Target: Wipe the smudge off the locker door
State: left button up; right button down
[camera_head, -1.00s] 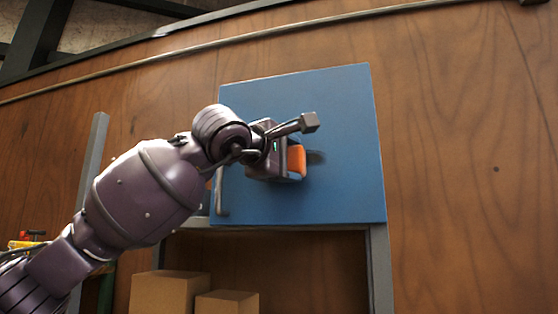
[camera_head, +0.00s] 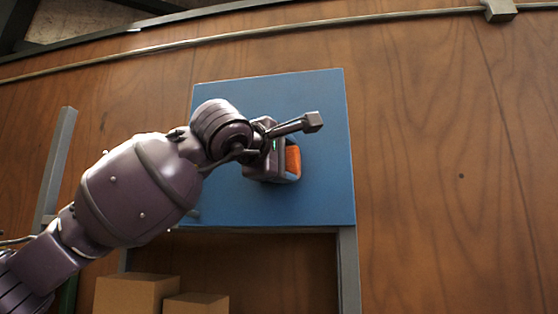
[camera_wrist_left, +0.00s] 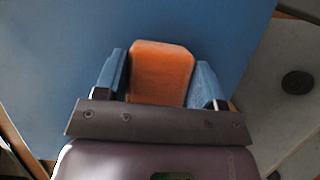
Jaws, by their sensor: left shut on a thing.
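The blue locker door (camera_head: 318,200) fills the middle of the head view and also shows behind the gripper in the left wrist view (camera_wrist_left: 60,50). My left gripper (camera_head: 288,160) is in front of the door, shut on an orange sponge-like block (camera_head: 293,160). In the left wrist view the block (camera_wrist_left: 161,72) sits between the two fingers, its far end towards the door. I cannot tell whether it touches the door. No smudge shows on the visible door surface; the part behind my gripper and arm is hidden. My right gripper is not in view.
Below the door is an open compartment with a grey frame post (camera_head: 348,270). Two cardboard boxes (camera_head: 135,295) (camera_head: 196,304) stand at the lower left. A wood-panelled wall (camera_head: 450,120) surrounds the locker, with a pipe (camera_head: 330,23) across the top.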

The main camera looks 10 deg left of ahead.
pick_arm(q)
jog(key=shift+d, duration=2.1)
jog(key=shift+s+d, duration=0.1)
jog(key=shift+d, duration=1.2)
jog(key=shift+a+b, duration=0.5)
jog(key=shift+a, duration=1.5)
